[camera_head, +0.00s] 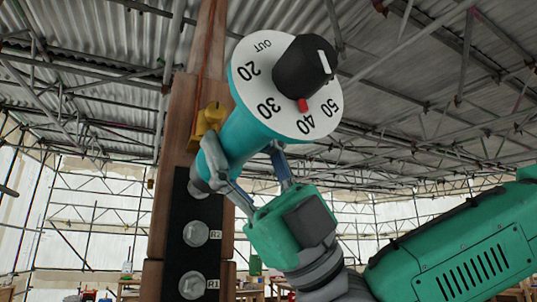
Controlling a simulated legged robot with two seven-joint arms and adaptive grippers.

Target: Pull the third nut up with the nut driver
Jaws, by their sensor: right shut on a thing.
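The nut driver (242,138) has a teal body, a white dial marked OUT, 20, 30, 40 and 50, and a black knob with a red pointer near 40. My right gripper (245,160) is shut on its teal body. The driver's tip meets the black plate on the wooden post near its top. The nut there (199,190) is mostly hidden by the driver and gripper. Below it, a nut labelled R2 (196,233) and a nut labelled R1 (192,285) sit on the plate. My left gripper is not in view.
The wooden post (181,130) rises at centre left, with a yellow fitting (207,124) beside the driver. The black plate (180,215) runs down its face. Scaffolding and a corrugated roof lie behind, with benches low in the background.

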